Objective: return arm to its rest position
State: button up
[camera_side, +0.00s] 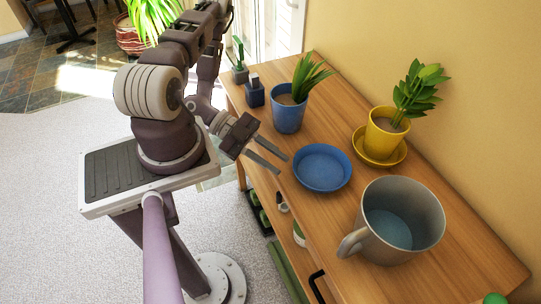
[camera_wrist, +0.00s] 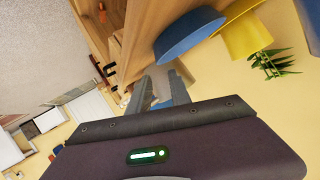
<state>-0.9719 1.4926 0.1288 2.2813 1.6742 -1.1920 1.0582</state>
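My gripper (camera_side: 283,165) is at the left edge of the wooden cabinet top, just left of the blue saucer (camera_side: 323,167). Its two fingers are parted, with nothing held between them. In the wrist view the fingers (camera_wrist: 164,92) also stand apart. The blue saucer (camera_wrist: 188,36) shows above them there. A greyish shape behind the fingers is partly hidden, and I cannot tell what it is. My arm is bent, with its elbow raised in the side view.
On the wooden top (camera_side: 456,270) stand a large grey mug (camera_side: 405,215), a yellow potted plant (camera_side: 387,133) on a yellow saucer (camera_side: 361,148), a blue potted plant (camera_side: 288,113) and small dark pots (camera_side: 254,95). A wall borders the top's right side. Open carpet lies left.

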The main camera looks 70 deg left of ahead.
jog(key=shift+v, duration=1.2)
jog(key=w+a+r+n+g+y, duration=0.1)
jog(key=w+a+r+n+y, duration=0.1)
jog(key=w+a+r+y, duration=0.35)
jog(key=w+a+r+n+g+y, duration=0.1)
jog(key=w+a+r+n+y, duration=0.1)
jog(key=w+r+y, duration=0.45)
notch_tip(320, 180, up, 11)
jog(key=s+n+y, duration=0.2)
jog(key=n, duration=0.3)
jog(key=s+d+r+n+h, duration=0.1)
jog(key=s+d+r+n, duration=0.1)
jog(key=s+d, duration=0.4)
jog(key=s+d+r+n+h, duration=0.2)
jog(key=s+d+r+n, duration=0.1)
jog(key=s+d, duration=0.4)
jog(key=shift+s+r+n+g, duration=0.3)
jog(key=shift+s+r+g, duration=0.1)
jog(key=shift+s+r, duration=0.6)
